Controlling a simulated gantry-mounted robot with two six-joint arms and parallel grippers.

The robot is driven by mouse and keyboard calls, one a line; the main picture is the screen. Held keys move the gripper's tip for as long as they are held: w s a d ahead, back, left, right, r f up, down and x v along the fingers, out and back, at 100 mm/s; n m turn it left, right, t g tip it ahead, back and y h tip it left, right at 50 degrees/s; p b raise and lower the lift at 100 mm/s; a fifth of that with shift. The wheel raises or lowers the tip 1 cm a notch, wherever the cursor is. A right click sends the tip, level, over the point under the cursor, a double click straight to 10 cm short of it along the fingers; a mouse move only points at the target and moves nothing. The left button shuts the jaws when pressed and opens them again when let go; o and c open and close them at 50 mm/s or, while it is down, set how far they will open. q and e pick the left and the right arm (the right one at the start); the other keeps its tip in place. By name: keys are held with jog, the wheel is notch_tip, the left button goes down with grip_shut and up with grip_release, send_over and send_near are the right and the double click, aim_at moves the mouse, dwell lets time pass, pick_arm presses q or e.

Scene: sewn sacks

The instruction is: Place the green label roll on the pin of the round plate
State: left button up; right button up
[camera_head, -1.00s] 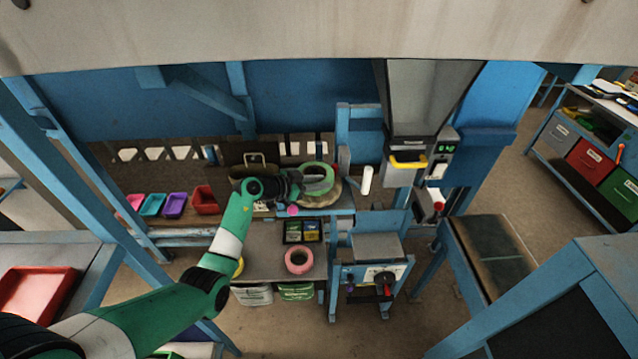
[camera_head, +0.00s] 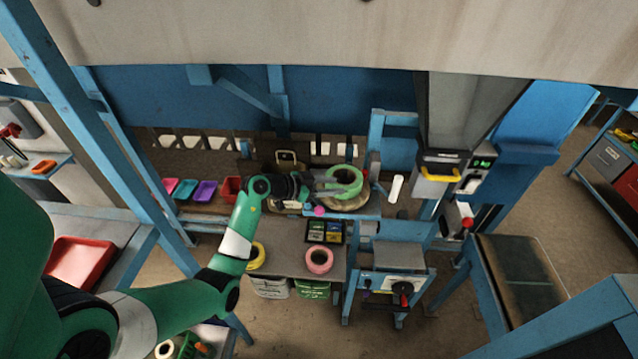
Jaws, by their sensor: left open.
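The green label roll (camera_head: 346,176) lies at the round plate (camera_head: 350,203), a tan disc on the back shelf. The roll sits over the plate; its hole and the pin cannot be made out clearly. My left gripper (camera_head: 328,186) is at the roll's left side, its fingers open and reaching to the roll's near left rim. Whether the fingers touch the roll cannot be told. My right gripper is not in view.
A pink roll (camera_head: 319,260) and a yellow roll (camera_head: 256,256) lie on the lower bench. A box of small coloured packs (camera_head: 326,232) stands behind them. Small coloured trays (camera_head: 205,190) sit at left. A white cylinder (camera_head: 396,188) stands right of the plate.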

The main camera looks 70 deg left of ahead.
pick_arm(q)
jog(key=v, duration=0.6)
